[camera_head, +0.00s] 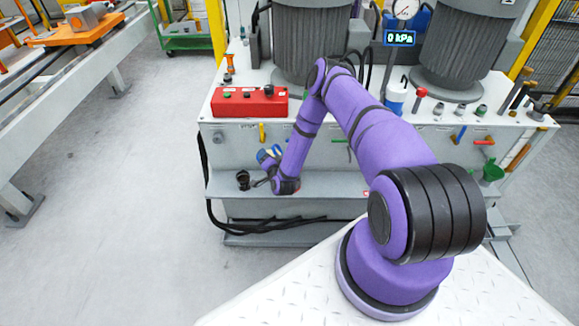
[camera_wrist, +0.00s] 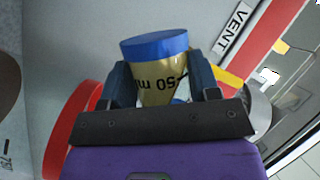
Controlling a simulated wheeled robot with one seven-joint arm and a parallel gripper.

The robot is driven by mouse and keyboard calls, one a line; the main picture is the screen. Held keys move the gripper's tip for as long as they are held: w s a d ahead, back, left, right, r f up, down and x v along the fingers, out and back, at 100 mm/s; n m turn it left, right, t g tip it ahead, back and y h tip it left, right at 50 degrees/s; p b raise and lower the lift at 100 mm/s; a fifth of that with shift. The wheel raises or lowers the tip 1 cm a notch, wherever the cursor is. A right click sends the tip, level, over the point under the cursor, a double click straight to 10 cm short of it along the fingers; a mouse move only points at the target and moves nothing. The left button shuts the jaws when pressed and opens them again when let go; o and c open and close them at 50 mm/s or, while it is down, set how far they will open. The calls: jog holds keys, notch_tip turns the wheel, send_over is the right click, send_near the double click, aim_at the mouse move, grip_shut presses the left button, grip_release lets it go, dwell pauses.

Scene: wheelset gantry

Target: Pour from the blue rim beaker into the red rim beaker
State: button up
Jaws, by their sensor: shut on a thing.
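The blue rim beaker (camera_wrist: 160,82) is between the two fingers of my gripper (camera_wrist: 162,75) in the wrist view. Its blue rim faces away from the gripper, its wall is yellowish, and its printed marks read upside down. In the head view my gripper (camera_head: 266,168) is low at the front of the bench, above the lower ledge, with a small patch of blue beside it. A red curved edge (camera_wrist: 72,122) shows left of the gripper in the wrist view, partly hidden by it. I cannot tell whether it is the red rim beaker. What the beaker holds is hidden.
A dark cup-like thing (camera_head: 243,180) stands on the ledge (camera_head: 330,183) just left of my gripper. A red control box (camera_head: 249,101) sits on the bench top above. A gauge readout (camera_head: 399,38) shows 0 kPa. The ledge right of my gripper looks clear.

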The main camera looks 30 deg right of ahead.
aim_at(272, 152)
jog(key=shift+r+m+t, duration=0.4)
jog(key=shift+r+m, duration=0.05)
jog(key=shift+m, duration=0.25)
dwell(0.5)
jog(key=shift+f+m+t, duration=0.25)
jog(key=shift+m+t, duration=0.15)
jog(key=shift+m, duration=0.4)
dwell(0.8)
jog(key=shift+s+d+r+m+t, duration=0.4)
jog(key=shift+s+d+r+m, duration=0.15)
jog(key=shift+m, duration=0.25)
dwell(0.7)
jog(key=shift+d+r+m+t+h+p, duration=0.15)
jog(key=shift+r+m+t+h+p, duration=0.15)
jog(key=shift+m, duration=0.45)
jog(key=shift+d+r+m+t+h+p, duration=0.1)
jog(key=shift+d+r+m+h, duration=0.2)
jog(key=shift+m, duration=0.45)
dwell(0.7)
